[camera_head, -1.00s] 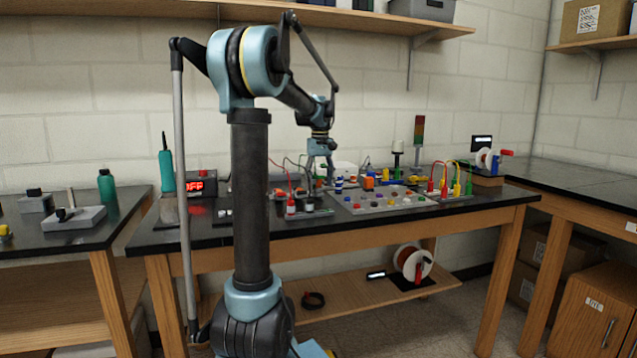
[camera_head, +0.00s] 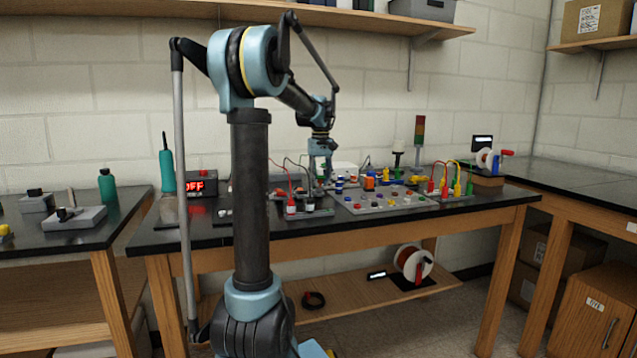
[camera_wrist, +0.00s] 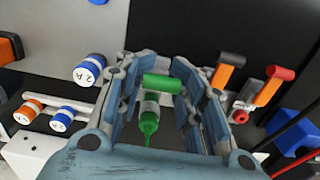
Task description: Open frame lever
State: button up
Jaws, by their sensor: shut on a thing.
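In the wrist view, a green lever has a cylindrical green handle (camera_wrist: 162,84), a grey collar below it and a green tapered part (camera_wrist: 149,122). My gripper (camera_wrist: 161,76) has its fingers on both sides of the green handle and is shut on it. In the head view, my gripper (camera_head: 323,176) is down at the bench panel, left of the middle. The green lever is too small to make out there. The exact finger contact is partly hidden by the blue finger links.
Orange-handled levers (camera_wrist: 270,86) stand close to the right of my gripper. Blue and orange knobs (camera_wrist: 90,69) are at the left. A button panel (camera_head: 385,202) and upright coloured plugs (camera_head: 457,180) lie right of the gripper on the bench. A red OFF display (camera_head: 196,187) is at the left.

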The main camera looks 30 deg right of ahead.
jog(key=shift+s, duration=0.1)
jog(key=shift+s+a+f+t, duration=0.1)
jog(key=shift+f+t, duration=0.05)
jog(key=shift+t, duration=0.4)
jog(key=shift+s+a+f+t, duration=0.1)
jog(key=shift+t, duration=0.45)
jog(key=o, duration=1.2)
jog(key=shift+c, duration=0.2)
notch_tip(320, 180, up, 12)
jog(key=s, duration=0.2)
jog(key=shift+a, duration=0.25)
jog(key=shift+f+h, duration=0.15)
jog(key=shift+h, duration=0.15)
